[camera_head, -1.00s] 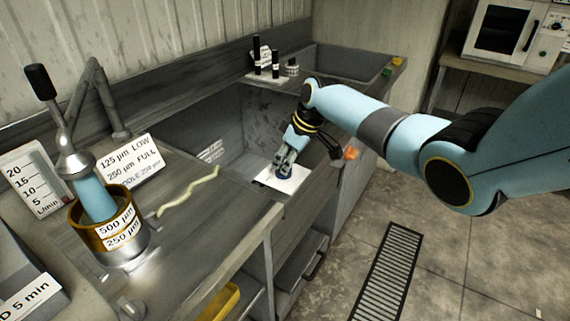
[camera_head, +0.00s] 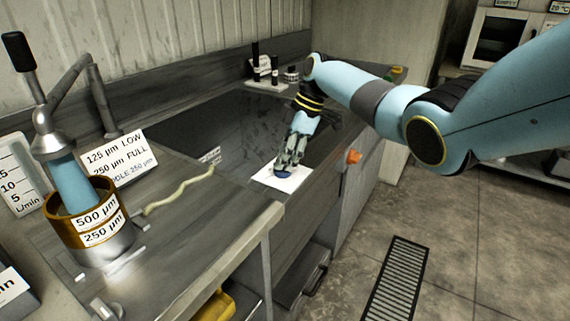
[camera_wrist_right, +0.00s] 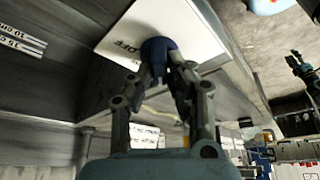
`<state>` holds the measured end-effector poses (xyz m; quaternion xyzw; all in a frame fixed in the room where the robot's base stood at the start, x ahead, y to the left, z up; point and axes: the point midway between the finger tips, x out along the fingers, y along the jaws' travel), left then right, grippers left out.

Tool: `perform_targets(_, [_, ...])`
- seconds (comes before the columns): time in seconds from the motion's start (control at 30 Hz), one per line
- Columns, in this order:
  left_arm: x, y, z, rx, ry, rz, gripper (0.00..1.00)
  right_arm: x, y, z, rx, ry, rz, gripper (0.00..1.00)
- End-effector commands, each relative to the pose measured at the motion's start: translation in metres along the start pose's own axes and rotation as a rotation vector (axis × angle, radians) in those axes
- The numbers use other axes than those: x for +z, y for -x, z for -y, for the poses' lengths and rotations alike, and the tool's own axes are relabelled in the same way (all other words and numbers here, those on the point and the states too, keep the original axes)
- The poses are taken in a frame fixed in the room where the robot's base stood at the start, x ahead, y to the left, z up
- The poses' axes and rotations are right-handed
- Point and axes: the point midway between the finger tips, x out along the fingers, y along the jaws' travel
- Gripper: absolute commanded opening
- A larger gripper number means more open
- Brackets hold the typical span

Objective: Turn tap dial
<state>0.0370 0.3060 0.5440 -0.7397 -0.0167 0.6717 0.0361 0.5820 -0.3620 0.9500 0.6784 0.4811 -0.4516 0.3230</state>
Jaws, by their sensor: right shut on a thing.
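The tap dial (camera_head: 281,167) is a small blue knob on a white plate (camera_head: 291,181) at the front rim of the sink. My right gripper (camera_head: 289,158) comes down on it from above and is shut on it. In the right wrist view, both fingers (camera_wrist_right: 165,72) close around the blue dial (camera_wrist_right: 157,47), and the white plate (camera_wrist_right: 178,22) behind it shows part of the letters "OFF". The fingers hide much of the dial in the head view.
The sink basin (camera_head: 232,125) lies behind the dial. Black bottles (camera_head: 274,68) stand on its back ledge. At left are a stacked brass sieve (camera_head: 62,233), label cards (camera_head: 116,153) and a pale hose (camera_head: 180,193). An orange knob (camera_head: 354,156) sits on the sink's front.

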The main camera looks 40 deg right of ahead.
Motion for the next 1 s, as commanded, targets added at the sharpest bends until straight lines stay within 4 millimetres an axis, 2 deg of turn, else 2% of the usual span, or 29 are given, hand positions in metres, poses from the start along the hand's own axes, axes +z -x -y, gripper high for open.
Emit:
perform_targets(0.03, [0.0005,-0.0035,-0.0004,0.0,0.0,0.0,0.4,0.0018,-0.0061,0.0036,-0.016,0.008,0.001,0.0])
perform_targets(0.6, [0.0008,-0.0057,-0.0006,0.0,0.0,0.0,0.4,0.0014,-0.0057,0.0045,-0.031,0.038,0.001,0.0])
perform_targets(0.63, [0.0008,-0.0057,-0.0006,0.0,0.0,0.0,0.4,0.0015,-0.0058,0.0046,-0.031,0.038,0.001,0.17])
perform_targets(0.8, [0.0009,-0.0057,-0.0005,0.0,0.0,0.001,0.4,0.0013,-0.0048,0.0037,-0.028,0.038,0.001,0.38])
perform_targets(1.0, [0.0009,-0.0055,-0.0005,0.0,0.0,0.001,0.4,0.0008,-0.0029,0.0022,-0.024,0.039,0.001,0.38])
